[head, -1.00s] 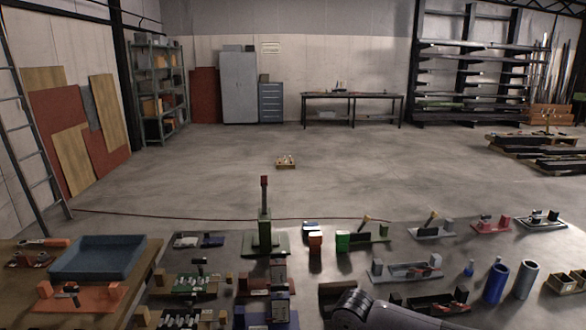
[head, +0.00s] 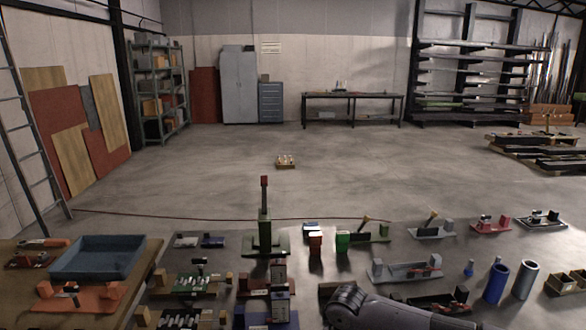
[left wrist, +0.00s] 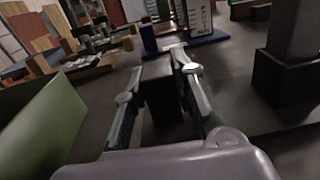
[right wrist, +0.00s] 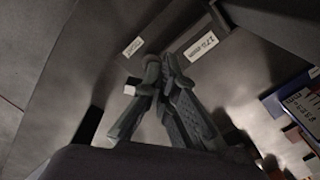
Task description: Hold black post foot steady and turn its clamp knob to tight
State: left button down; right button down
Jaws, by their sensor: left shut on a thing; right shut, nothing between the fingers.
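In the left wrist view my left gripper (left wrist: 158,72) is shut on a dark block (left wrist: 160,98), which looks like part of the black post foot. The fingers lie along its two sides. In the right wrist view my right gripper (right wrist: 160,62) is shut and empty, its fingertips together in front of a grey surface. I cannot make out the clamp knob. Neither gripper's fingers show in the head view; one of my arm links covers part of the bench at the bottom.
A dark upright post (left wrist: 295,40) stands to the right in the left wrist view, and a green panel (left wrist: 40,125) is close at left. Grey surface labels (right wrist: 201,46) show in the right wrist view. Several fixtures and a blue tray (head: 98,270) crowd the head view's foreground.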

jog(key=shift+a, duration=0.1)
dwell(0.3)
jog(key=shift+s+a, duration=0.1)
jog(key=shift+a, duration=0.2)
notch_tip(320, 180, up, 6)
dwell(0.4)
pick_arm(q)
jog(key=c, duration=1.2)
grip_release()
jog(key=shift+c, duration=0.2)
